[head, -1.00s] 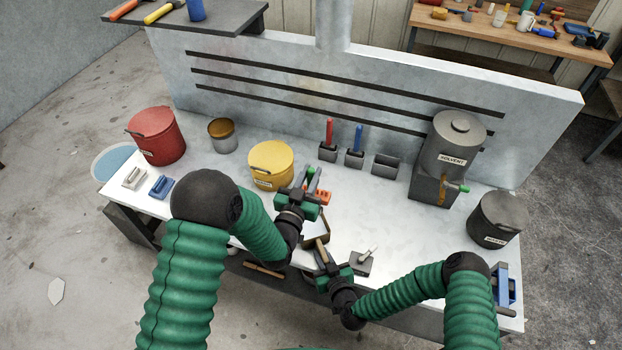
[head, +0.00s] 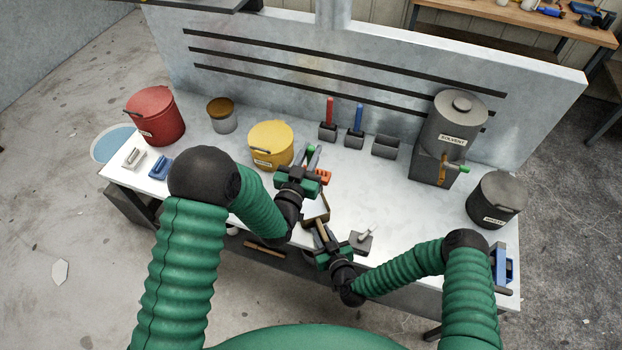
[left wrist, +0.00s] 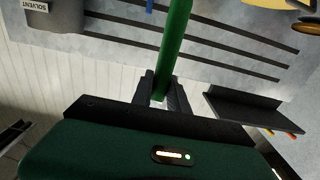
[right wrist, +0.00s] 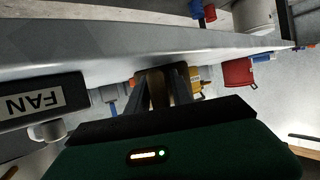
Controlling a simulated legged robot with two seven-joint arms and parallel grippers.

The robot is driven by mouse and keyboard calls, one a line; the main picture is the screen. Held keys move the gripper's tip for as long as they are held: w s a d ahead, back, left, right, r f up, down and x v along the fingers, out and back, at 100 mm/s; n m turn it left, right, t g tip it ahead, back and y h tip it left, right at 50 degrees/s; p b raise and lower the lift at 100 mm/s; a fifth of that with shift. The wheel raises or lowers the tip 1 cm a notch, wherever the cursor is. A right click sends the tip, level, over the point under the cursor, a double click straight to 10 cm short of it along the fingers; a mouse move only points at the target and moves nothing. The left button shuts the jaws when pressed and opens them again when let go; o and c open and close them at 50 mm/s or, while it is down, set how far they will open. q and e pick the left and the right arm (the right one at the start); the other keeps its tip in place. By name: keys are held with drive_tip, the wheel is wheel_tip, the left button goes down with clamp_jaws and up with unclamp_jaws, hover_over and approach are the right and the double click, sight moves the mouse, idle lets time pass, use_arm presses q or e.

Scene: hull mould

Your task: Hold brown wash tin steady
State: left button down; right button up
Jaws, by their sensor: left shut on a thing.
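The brown wash tin (head: 222,115), a grey can with a brown top, stands upright at the back left of the bench, between the red and yellow containers. Neither gripper touches it. My left gripper (head: 308,168) is to its right and nearer, shut on a green-handled tool. The green handle (left wrist: 176,45) runs up between its fingers in the left wrist view. My right gripper (head: 324,242) is at the front edge of the bench. A brown wooden handle (right wrist: 158,88) lies between its fingers; whether they grip it is unclear.
A yellow container (head: 270,146) stands just left of my left gripper, and an orange piece (head: 323,177) just beside it. A shallow tray (head: 316,207) lies between my grippers. Holders with red and blue handles, the solvent drum (head: 452,120) and a dark bin (head: 496,198) stand to the right.

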drive_tip(key=shift+r, duration=0.5)
drive_tip(key=o, duration=1.1)
drive_tip(key=v, duration=0.8)
drive_tip(key=shift+w, duration=0.1)
